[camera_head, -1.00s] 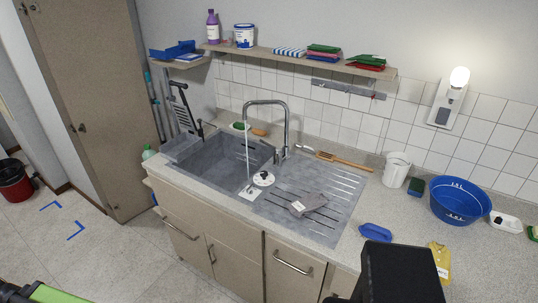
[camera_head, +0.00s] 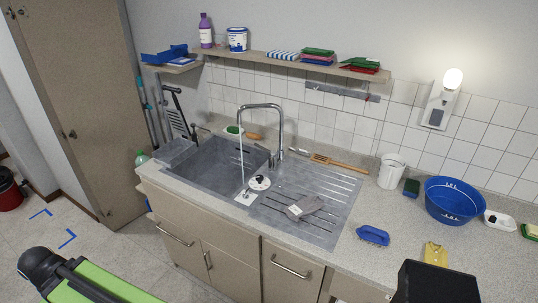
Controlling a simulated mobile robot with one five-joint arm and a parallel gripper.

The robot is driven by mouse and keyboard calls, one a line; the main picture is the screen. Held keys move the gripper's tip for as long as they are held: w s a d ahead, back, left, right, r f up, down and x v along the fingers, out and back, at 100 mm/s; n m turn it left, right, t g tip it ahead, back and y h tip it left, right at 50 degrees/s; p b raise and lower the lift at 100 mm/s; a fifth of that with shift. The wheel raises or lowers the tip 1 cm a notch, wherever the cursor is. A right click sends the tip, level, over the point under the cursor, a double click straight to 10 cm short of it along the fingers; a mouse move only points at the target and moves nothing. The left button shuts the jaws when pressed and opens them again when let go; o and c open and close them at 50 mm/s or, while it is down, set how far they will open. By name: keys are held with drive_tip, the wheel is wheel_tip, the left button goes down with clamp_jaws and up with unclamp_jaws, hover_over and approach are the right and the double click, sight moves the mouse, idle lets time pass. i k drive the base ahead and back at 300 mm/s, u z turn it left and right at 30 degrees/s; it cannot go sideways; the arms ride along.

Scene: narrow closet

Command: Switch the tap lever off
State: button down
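The chrome tap (camera_head: 280,130) stands behind the grey sink (camera_head: 215,165), its tall spout arching left over the basin. A thin stream of water (camera_head: 241,160) runs from the spout into the sink. The small tap lever (camera_head: 298,150) sticks out to the right near the tap's base; its exact angle is hard to tell at this size. My gripper is not in view. A green and black part of my arm shows at the lower left, well apart from the tap.
A shelf (camera_head: 290,62) hangs above.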

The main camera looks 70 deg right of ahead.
sight(273, 154)
drive_tip(key=z, duration=0.3)
drive_tip(key=i, duration=1)
drive_tip(key=u, duration=0.1)
